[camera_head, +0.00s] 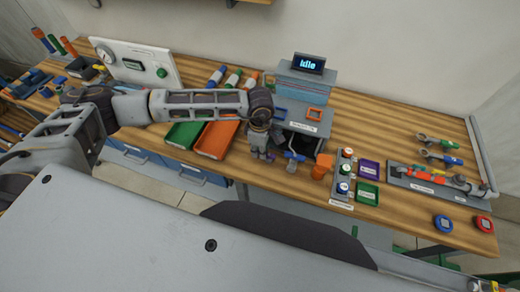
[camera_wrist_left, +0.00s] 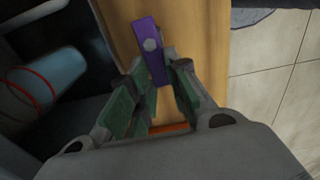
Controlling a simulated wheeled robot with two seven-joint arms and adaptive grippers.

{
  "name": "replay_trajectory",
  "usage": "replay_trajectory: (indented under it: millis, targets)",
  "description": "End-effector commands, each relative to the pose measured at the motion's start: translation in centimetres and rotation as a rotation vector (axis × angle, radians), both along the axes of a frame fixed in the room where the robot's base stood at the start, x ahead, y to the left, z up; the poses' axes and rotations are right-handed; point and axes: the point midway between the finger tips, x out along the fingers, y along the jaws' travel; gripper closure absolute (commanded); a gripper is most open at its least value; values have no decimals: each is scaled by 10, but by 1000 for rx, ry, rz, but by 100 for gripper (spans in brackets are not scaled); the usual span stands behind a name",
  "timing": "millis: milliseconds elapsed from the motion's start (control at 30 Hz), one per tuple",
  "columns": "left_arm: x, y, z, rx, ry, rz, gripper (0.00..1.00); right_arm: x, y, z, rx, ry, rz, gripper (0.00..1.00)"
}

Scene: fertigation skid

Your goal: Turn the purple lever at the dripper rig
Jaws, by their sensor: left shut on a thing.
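The purple lever (camera_wrist_left: 150,45) shows in the left wrist view as a flat purple bar with a round grey pivot, over the wooden bench top. Its near end lies between the fingers of my left gripper (camera_wrist_left: 157,92), which is shut on it. In the head view my left gripper (camera_head: 262,152) points down at the bench's front edge, in front of the grey dripper rig (camera_head: 303,85) with its display reading "Idle". The gripper hides most of the lever there. My right gripper is not in view.
A blue-handled part (camera_head: 294,157) and an orange cup (camera_head: 322,166) stand just right of the gripper. Green (camera_head: 184,136) and orange trays (camera_head: 215,140) lie to the left. A pale cylinder with a red ring (camera_wrist_left: 48,80) is beside the gripper in the wrist view.

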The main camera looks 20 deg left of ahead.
Motion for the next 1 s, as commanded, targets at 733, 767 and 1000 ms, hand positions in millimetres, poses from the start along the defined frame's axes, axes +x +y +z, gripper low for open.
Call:
replay_trajectory:
  millis: [733, 767, 1000]
  targets:
    - [-9, -2, -1, -2, -3, 292, 100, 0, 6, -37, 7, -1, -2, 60]
    - [-9, -2, 0, -2, -3, 295, 100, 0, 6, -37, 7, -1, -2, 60]
    - [-9, -2, 1, -2, -3, 298, 100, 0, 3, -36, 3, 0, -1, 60]
